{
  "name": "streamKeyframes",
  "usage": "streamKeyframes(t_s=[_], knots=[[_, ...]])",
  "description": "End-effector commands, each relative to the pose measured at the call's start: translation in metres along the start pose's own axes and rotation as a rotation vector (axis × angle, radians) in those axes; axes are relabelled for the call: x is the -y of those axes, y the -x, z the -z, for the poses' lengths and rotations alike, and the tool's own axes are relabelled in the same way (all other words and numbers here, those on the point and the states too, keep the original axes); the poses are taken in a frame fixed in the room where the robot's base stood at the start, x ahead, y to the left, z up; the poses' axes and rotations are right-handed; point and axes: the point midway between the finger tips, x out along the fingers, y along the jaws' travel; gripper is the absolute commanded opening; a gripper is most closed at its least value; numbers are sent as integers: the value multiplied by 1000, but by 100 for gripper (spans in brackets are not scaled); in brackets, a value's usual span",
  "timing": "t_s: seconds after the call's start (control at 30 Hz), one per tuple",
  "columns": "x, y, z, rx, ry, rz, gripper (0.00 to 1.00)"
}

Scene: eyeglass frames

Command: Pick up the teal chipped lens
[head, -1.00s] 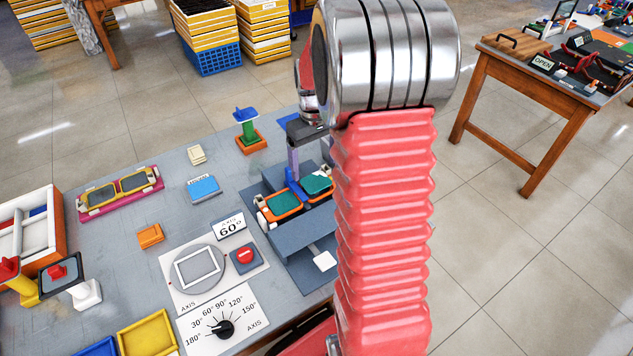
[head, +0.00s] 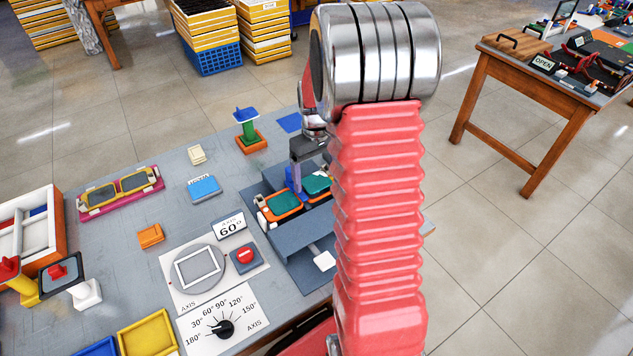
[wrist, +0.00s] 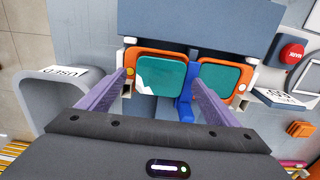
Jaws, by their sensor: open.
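The teal chipped lens (wrist: 161,77) sits in one side of an orange eyeglass frame (wrist: 131,56); a pale chip shows at its lower left corner in the wrist view. In the head view this lens (head: 316,185) is the right one, partly hidden by my arm. A second teal lens (wrist: 219,80) sits in the other side, and also shows in the head view (head: 283,204). My gripper (wrist: 160,79) is open, its purple fingers on either side of the chipped lens with nothing held. I cannot tell how far the fingertips are above the frame.
The eyeglass frame rests on a dark grey-blue stand (head: 303,237). A red button (head: 245,255) and a 60° sign (head: 229,227) stand beside it. A USED sign (wrist: 63,75) is at the wrist view's left.

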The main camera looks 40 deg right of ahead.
Motion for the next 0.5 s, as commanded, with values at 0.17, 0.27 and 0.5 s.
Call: streamKeyframes(t_s=[0.17,0.27,0.5], knots=[[0,0,0,0,0,0,84],[0,-1,0,0,0,0,84],[0,-3,0,0,-1,0,84]])
